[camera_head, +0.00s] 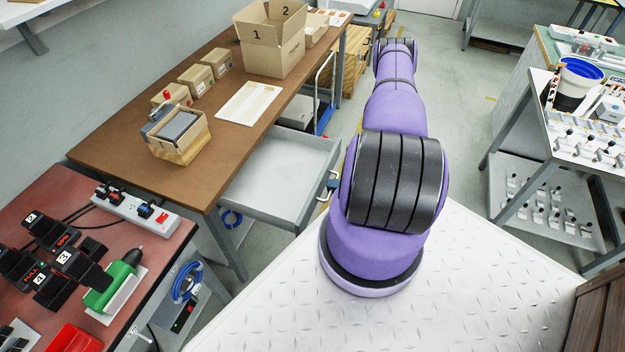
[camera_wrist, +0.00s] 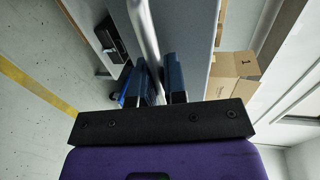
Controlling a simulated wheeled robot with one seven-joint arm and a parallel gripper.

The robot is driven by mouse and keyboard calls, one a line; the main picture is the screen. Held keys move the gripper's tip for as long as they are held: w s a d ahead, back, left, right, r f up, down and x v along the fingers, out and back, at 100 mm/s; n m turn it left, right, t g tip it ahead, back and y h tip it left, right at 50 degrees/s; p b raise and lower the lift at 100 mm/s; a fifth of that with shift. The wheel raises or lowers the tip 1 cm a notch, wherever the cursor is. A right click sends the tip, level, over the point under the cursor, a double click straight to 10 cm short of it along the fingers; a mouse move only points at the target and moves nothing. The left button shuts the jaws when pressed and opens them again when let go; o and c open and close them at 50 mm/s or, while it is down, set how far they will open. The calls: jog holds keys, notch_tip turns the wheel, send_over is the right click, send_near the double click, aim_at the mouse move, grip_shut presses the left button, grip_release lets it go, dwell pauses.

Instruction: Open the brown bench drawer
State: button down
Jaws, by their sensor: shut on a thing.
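The brown bench (camera_head: 235,145) stands left of my arm in the head view. Its grey drawer (camera_head: 278,182) is pulled out from under the top, and the visible inside looks empty. My gripper is mostly hidden behind my purple arm in the head view, at the drawer's front edge. In the wrist view my gripper (camera_wrist: 161,82) has its blue fingers on either side of a metal bar handle (camera_wrist: 146,38) and is shut on it. The grey drawer front (camera_wrist: 187,30) shows beside the handle.
An open cardboard box (camera_head: 272,50), small boxes and a white tray (camera_head: 249,103) stand on the bench. A red-topped table (camera_head: 60,210) with a green drill is at the lower left. A grey cart (camera_head: 545,185) stands at the right. Open floor (camera_head: 460,110) lies between.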

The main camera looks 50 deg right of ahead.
jog(key=shift+f+v, duration=0.2)
jog(key=shift+v, duration=0.7)
jog(key=shift+f+v, duration=0.2)
jog(key=shift+v, duration=0.7)
jog(key=shift+s, duration=0.1)
jog(key=c, duration=1.2)
grip_release()
jog(key=shift+d, duration=0.15)
